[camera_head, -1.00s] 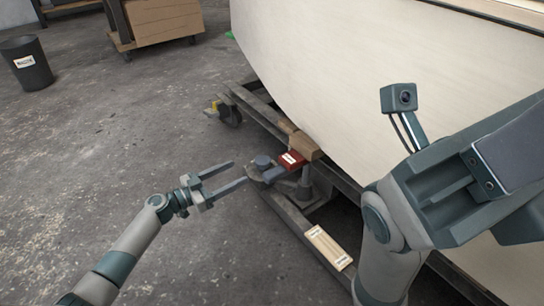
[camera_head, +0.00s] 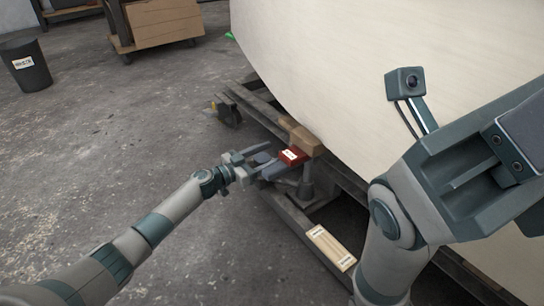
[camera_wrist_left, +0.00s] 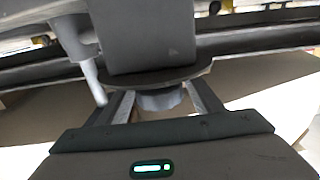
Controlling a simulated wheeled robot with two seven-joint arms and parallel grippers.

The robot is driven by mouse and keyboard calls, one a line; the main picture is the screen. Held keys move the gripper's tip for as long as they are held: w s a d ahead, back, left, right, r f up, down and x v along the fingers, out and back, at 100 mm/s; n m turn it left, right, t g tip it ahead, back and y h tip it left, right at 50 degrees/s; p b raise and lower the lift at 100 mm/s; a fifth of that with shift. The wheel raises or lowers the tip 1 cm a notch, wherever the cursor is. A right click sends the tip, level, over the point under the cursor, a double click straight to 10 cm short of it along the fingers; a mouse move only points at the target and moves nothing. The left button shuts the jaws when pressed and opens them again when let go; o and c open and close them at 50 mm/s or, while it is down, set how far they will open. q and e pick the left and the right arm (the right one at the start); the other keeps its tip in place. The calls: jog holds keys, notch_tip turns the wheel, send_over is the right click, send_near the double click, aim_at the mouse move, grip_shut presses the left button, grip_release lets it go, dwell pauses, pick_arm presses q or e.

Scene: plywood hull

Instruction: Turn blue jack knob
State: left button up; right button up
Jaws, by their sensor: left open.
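The blue-grey jack knob (camera_head: 262,157) sits on the jack, low on the hull's cradle, in the middle of the head view. My left gripper (camera_head: 266,156) is open, with one finger on each side of the knob. In the left wrist view the knob (camera_wrist_left: 160,100) shows between the open fingers (camera_wrist_left: 163,98), under a dark rounded plate (camera_wrist_left: 175,78). I cannot tell if the fingers touch it. My right arm (camera_head: 395,225) is at the right of the head view, and its gripper fingers do not show.
A red block with a label (camera_head: 292,156) and a wooden block (camera_head: 305,139) sit right beside the jack under the pale hull (camera_head: 340,80). A labelled wooden strip (camera_head: 330,247) lies on the cradle beam. The floor at left is clear up to a dark bin (camera_head: 30,68).

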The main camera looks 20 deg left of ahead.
pick_arm(q)
jog(key=shift+w+d, duration=0.25)
jog(key=shift+w, duration=0.1)
jog(key=c, duration=1.1)
jog(key=shift+o, duration=0.2)
